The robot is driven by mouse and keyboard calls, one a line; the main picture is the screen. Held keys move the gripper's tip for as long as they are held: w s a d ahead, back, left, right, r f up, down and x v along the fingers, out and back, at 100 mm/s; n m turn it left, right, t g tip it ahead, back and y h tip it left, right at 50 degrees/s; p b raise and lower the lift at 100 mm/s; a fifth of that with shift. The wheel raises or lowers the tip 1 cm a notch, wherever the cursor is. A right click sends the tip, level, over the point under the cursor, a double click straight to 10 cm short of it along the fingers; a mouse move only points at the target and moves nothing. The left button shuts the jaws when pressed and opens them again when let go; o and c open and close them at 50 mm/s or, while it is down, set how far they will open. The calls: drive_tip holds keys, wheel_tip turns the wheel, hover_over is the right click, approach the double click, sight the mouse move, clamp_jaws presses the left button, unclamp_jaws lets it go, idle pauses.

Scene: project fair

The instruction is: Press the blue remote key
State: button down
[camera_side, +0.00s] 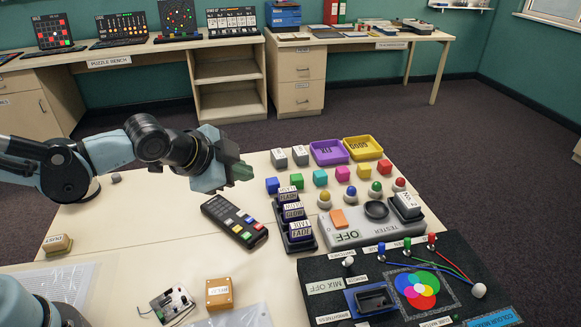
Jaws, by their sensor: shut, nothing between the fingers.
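The dark remote (222,212) lies face up on the pale table, slanting down to the right. Small coloured keys show on its lower right half, a blue one seemingly among them; they are too small to place exactly. My gripper (242,173) reaches in from the left and hangs in the air above and behind the remote, apart from it. Its fingers are shut with nothing between them.
Right of the remote stands a dark rack (301,246) of labelled blocks. Coloured cubes, bulbs, a purple tray (328,162) and a yellow tray (374,141) lie behind. A tester (353,236) and a black colour-mixing board (327,268) sit to the right. The table left of the remote is mostly clear.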

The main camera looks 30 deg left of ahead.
sight(250, 220)
drive_tip(key=shift+f, duration=0.1)
drive_tip(key=shift+f, duration=4.3)
drive_tip(key=shift+f, duration=0.1)
drive_tip(key=shift+f, duration=0.3)
drive_tip(key=shift+r, duration=0.4)
